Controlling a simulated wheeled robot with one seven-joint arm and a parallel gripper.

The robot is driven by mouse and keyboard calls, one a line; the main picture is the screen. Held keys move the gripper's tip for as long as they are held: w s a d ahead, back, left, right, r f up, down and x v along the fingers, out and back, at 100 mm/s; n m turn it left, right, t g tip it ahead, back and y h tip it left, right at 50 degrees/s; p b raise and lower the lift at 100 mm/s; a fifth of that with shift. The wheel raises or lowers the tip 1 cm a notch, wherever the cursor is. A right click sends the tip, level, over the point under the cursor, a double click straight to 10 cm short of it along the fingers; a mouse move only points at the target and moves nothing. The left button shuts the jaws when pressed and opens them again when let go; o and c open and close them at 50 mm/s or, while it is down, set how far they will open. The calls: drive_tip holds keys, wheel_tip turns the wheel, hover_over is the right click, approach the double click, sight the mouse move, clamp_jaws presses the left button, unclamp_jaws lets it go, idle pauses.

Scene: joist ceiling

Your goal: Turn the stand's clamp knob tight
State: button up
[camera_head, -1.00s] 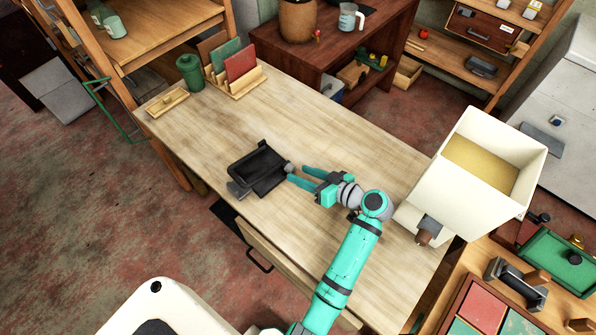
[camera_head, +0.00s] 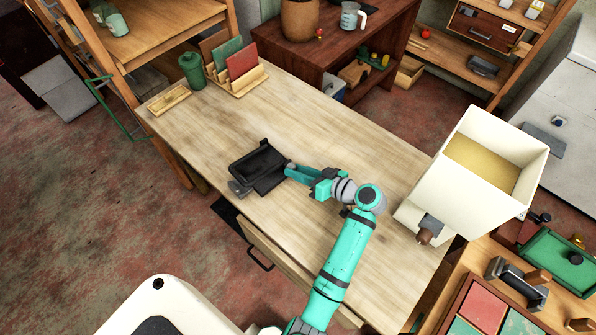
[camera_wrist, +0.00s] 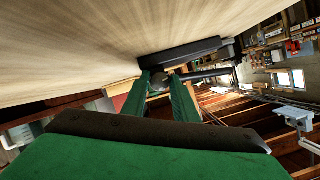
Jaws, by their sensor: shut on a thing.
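The black stand (camera_head: 258,166) rests on the wooden table, with a grey part at its left end. My gripper (camera_head: 291,171) reaches it from the right, low over the table, with its teal fingers at the stand's right side. In the wrist view my gripper (camera_wrist: 160,84) has its two green fingers on either side of the dark round clamp knob (camera_wrist: 158,82), shut on it. The stand's dark body (camera_wrist: 185,51) extends behind the fingertips. The knob is hidden by the fingers in the head view.
The wooden table (camera_head: 330,125) is mostly clear around the stand. A green canister (camera_head: 191,70), a rack (camera_head: 238,80) with upright boards and a small wooden tray (camera_head: 169,99) stand at its far left end. A large cream hopper (camera_head: 440,190) stands at the right.

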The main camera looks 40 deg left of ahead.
drive_tip(key=shift+w+d+m+g, duration=0.1)
drive_tip(key=shift+w+m+g, duration=0.25)
drive_tip(key=shift+m, duration=0.45)
